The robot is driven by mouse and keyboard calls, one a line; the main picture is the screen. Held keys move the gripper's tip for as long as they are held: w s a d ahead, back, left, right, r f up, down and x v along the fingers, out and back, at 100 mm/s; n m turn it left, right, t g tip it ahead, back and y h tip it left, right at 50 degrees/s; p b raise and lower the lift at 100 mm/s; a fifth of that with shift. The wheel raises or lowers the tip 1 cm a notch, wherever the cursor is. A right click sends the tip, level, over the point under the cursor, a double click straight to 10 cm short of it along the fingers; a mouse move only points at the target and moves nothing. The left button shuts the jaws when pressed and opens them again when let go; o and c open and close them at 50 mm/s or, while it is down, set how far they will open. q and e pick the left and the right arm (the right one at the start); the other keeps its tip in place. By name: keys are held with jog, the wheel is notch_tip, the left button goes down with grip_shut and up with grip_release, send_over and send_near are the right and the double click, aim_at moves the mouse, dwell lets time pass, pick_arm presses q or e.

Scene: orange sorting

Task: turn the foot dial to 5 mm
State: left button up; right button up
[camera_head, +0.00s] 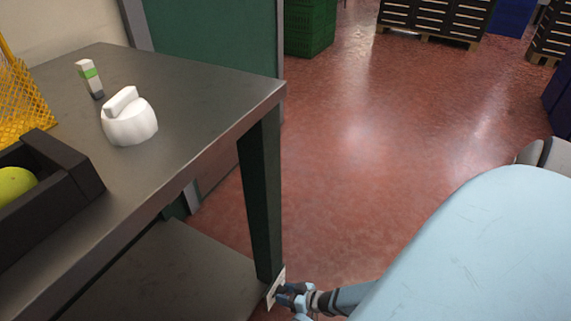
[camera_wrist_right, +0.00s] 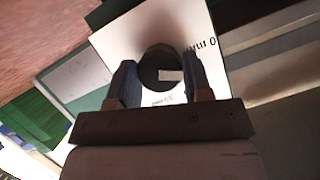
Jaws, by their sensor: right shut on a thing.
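The foot dial (camera_wrist_right: 152,62) is a dark round knob with a pale bar mark on its face. It sits on a white plate (camera_wrist_right: 112,42) with printed marks, one reading like "0 mm" at the right in the right wrist view. In the head view the plate (camera_head: 275,287) is on the foot of the table leg (camera_head: 260,200). My right gripper (camera_wrist_right: 158,80) is shut on the dial, one finger on each side; it also shows in the head view (camera_head: 286,291), low beside the leg. The dial is hidden there. My left gripper is not in view.
Open red floor (camera_head: 400,120) lies right of the leg.

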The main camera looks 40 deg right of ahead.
jog(key=m+y, duration=0.2)
jog(key=shift+d+m, duration=0.1)
jog(key=shift+m, duration=0.3)
jog(key=shift+m+y, duration=0.6)
jog(key=shift+m, duration=0.3)
jog(key=o, duration=0.9)
jog(key=shift+d, duration=0.1)
